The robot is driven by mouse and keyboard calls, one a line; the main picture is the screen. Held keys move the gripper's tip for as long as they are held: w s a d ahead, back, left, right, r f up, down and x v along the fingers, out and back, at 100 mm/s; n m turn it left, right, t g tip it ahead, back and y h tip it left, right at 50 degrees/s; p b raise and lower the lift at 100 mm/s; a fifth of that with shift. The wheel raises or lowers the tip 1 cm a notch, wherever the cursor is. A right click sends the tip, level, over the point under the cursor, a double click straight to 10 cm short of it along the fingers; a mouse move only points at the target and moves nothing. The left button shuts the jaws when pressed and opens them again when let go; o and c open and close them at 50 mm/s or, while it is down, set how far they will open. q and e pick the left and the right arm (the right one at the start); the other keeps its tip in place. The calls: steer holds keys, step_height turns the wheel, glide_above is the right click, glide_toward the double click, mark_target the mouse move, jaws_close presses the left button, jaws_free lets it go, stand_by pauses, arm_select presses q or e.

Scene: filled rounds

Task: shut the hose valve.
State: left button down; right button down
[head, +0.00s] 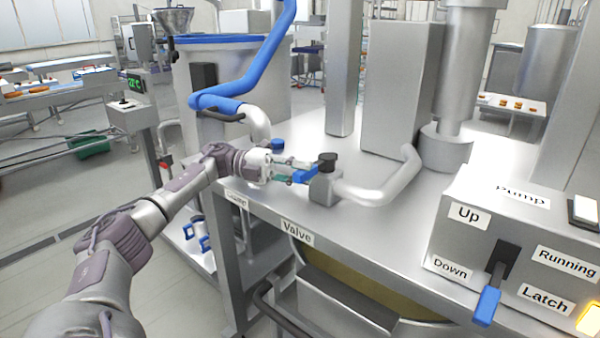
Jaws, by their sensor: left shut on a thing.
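The hose valve is a grey metal block (324,188) with a black cap (327,160) on top, on the steel table above the "Valve" label (297,232). Its blue handle (305,174) points left from the block. My left gripper (294,172) comes in from the left and is shut on the blue handle. The fingers hide part of the handle. A silver pipe (385,190) leaves the valve to the right. My right gripper is not in view.
A pump box (465,240) with a blue-tipped lever (487,305) stands at the front right. A tall steel housing (400,90) and column stand behind the valve. The tabletop between is clear.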

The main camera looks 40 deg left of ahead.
arm_select(q)
steer(key=c, duration=1.2)
jaws_free()
steer(key=shift+c, duration=0.2)
steer(key=shift+a, duration=0.1)
steer(key=v, duration=1.2)
steer(key=shift+w, duration=0.1)
